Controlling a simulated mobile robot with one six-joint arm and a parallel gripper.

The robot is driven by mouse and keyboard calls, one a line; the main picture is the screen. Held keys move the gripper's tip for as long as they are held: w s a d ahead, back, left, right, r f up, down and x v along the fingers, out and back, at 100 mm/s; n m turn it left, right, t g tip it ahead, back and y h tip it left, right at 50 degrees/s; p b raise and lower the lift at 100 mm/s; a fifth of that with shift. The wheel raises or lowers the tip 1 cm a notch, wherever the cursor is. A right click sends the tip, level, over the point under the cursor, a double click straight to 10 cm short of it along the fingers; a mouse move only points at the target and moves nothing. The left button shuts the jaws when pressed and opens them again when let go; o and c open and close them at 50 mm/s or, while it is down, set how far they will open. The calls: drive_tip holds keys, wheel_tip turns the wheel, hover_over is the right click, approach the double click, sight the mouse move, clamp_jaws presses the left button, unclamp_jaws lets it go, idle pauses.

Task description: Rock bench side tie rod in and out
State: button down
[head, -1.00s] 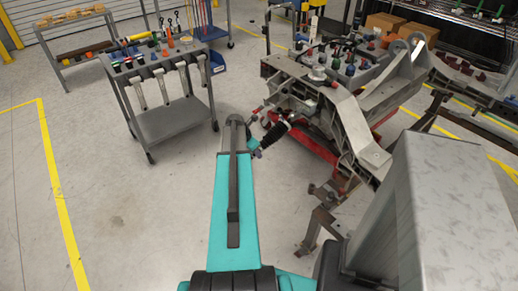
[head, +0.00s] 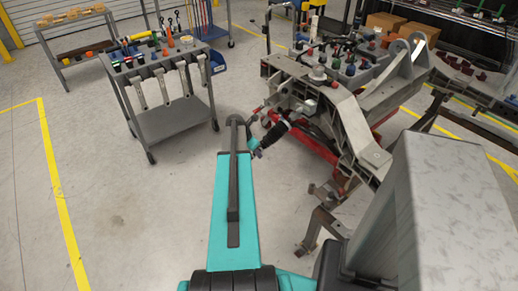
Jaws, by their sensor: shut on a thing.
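The bench side tie rod shows as a short slanted rod with a black ribbed boot (head: 274,133), on the left side of the grey chassis frame (head: 345,115) in the head view. It slopes down and left from the frame toward the end of my teal arm. My gripper (head: 259,149) is small in the view, at the outer, lower-left end of the rod just past my arm's tip. It is shut on the tie rod. Its fingers and the exact grip are too small and partly hidden to make out.
A grey tool cart (head: 165,110) with hanging tools stands to the left of the fixture. A red base (head: 318,146) shows under the frame. A steel stand (head: 322,215) is near right. The floor at left is clear, with a yellow line (head: 58,200).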

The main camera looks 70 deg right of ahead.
drive_tip(key=shift+w+a, duration=0.35)
drive_tip(key=shift+w, duration=0.15)
idle(0.7)
drive_tip(key=shift+s+d+r+p, duration=0.2)
drive_tip(key=shift+s+d+p, duration=0.2)
drive_tip(key=shift+s+d, duration=0.3)
idle(0.9)
drive_tip(key=shift+w+a, duration=0.2)
drive_tip(key=shift+w, duration=0.15)
idle(0.7)
drive_tip(key=c, duration=1.7)
unclamp_jaws()
drive_tip(key=shift+f, duration=0.1)
drive_tip(key=shift+o, duration=0.6)
drive_tip(key=shift+a, duration=0.1)
drive_tip(key=shift+a, duration=0.1)
drive_tip(key=shift+p+v, duration=2.65)
drive_tip(key=shift+v, duration=1.25)
